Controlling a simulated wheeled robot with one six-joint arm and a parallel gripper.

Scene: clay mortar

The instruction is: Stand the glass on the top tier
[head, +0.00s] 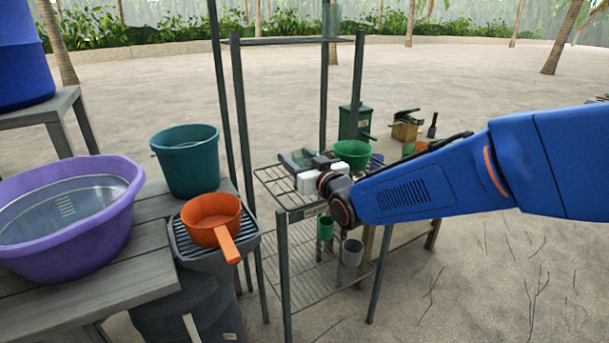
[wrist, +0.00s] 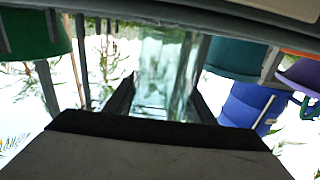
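The wire rack has an upper tier (head: 283,200) and a lower tier (head: 305,285). In the wrist view my gripper (wrist: 163,88) has a dark finger on each side of the clear glass (wrist: 165,65). The glass overlaps the space between the fingertips; whether both fingers press on it is unclear. Its base is hard to make out, so I cannot tell whether it touches the tier.
A green bowl (head: 352,153) is right of my gripper. Dark posts rise around the rack. Left are an orange pan (head: 211,212), teal bucket (head: 187,165) and purple tub (head: 75,245).

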